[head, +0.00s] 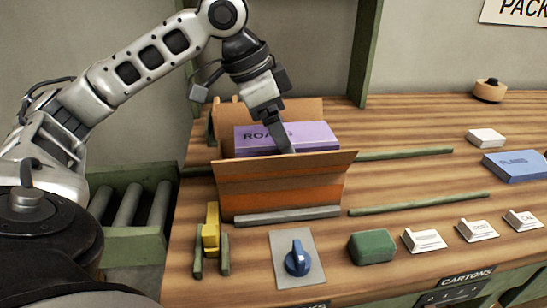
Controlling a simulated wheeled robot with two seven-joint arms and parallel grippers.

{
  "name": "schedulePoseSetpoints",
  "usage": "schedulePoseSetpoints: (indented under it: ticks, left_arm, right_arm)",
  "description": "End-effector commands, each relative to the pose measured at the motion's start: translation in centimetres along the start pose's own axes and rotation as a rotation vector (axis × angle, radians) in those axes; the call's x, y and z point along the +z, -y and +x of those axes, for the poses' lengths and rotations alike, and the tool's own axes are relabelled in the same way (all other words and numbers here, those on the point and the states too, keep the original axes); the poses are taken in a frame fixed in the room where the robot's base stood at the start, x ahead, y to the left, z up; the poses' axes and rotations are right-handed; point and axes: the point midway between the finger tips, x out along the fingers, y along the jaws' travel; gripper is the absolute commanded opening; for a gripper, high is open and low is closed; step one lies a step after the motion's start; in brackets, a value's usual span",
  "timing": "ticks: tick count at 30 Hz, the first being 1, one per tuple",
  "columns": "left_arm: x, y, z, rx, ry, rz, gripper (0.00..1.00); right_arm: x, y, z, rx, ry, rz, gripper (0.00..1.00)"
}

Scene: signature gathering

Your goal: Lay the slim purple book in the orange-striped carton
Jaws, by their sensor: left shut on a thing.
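The slim purple book (313,135), with dark lettering on its side, is at the open top of the orange-striped carton (280,186). My left gripper (283,148) reaches down from above and is shut on the book. The carton's front flap hides the lower part of the book and the fingertips. I cannot tell whether the book touches the carton's bottom. The carton's flaps stand open. My right gripper is not in view.
A blue book (514,166) and a white block (486,137) lie at the right. A yellow piece (211,229), a blue knob (297,259) and a green block (371,247) stand along the front. Green rails (420,204) run across the table. Rollers (128,205) are at the left.

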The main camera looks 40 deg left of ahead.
Motion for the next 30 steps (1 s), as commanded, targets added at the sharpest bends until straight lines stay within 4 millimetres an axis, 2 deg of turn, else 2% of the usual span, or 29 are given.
schedulePoseSetpoints:
  ticks: [6, 12, 30]
  left_arm:
    - [1.6, 1.0, 1.3, -0.001, 0.002, -0.003, 0.48]
    - [2.4, 0.8, 3.7, 0.001, 0.001, 0.000, 0.48]
    - [2.8, 0.8, 4.6, 0.000, 0.001, 0.001, 0.48]
  right_arm:
    - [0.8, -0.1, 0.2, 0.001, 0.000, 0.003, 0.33]
    - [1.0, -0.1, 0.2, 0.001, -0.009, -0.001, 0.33]
    - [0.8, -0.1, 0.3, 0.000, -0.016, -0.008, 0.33]
